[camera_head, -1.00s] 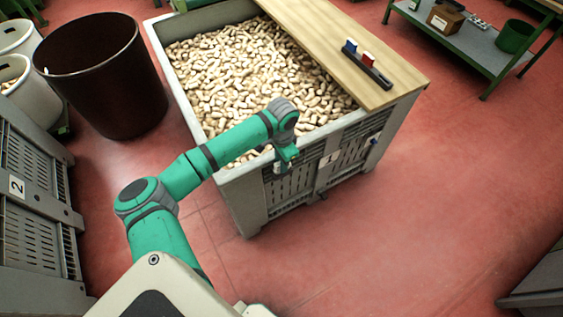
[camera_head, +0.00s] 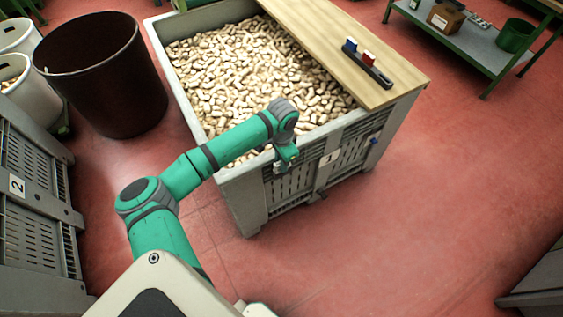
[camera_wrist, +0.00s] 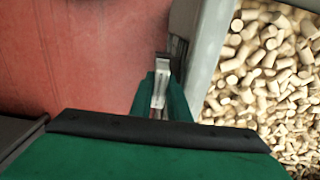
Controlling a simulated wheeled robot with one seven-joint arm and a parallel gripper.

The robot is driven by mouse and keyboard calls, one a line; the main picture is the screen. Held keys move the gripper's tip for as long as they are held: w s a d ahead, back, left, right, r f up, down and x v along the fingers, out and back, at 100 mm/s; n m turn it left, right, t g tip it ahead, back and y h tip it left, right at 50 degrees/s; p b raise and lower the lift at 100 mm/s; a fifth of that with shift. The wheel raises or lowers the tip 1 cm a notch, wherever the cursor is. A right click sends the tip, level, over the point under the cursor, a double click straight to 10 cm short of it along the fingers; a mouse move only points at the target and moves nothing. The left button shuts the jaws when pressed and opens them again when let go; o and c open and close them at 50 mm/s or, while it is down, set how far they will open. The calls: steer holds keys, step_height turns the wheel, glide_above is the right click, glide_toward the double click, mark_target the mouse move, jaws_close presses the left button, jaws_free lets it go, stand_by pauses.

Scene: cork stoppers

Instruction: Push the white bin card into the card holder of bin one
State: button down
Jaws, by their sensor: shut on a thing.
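Bin one (camera_head: 242,200) is a large grey slatted bin full of corks, with a pale plate marked 1 (camera_head: 331,158) on its near side. My gripper (camera_head: 283,168) is low against the near side, left of that plate. In the wrist view my gripper (camera_wrist: 160,100) is shut on a narrow pale thing (camera_wrist: 161,82), which looks like the white bin card seen nearly edge-on. It is beside the bin's grey rim (camera_wrist: 208,50). The card holder is not clear, and I cannot tell whether the card touches it.
A wooden board (camera_head: 395,82) lies across the bin's right part, bearing a dark strip (camera_head: 368,66) with blue and red pieces. A dark brown tub (camera_head: 105,80) and bin two (camera_head: 40,225) stand left. Red floor (camera_head: 430,210) is open at right.

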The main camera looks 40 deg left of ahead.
steer(key=shift+f, duration=0.9)
stand_by(0.4)
steer(key=c, duration=1.6)
jaws_free()
step_height(320, 180, up, 11)
steer(key=shift+f, duration=0.1)
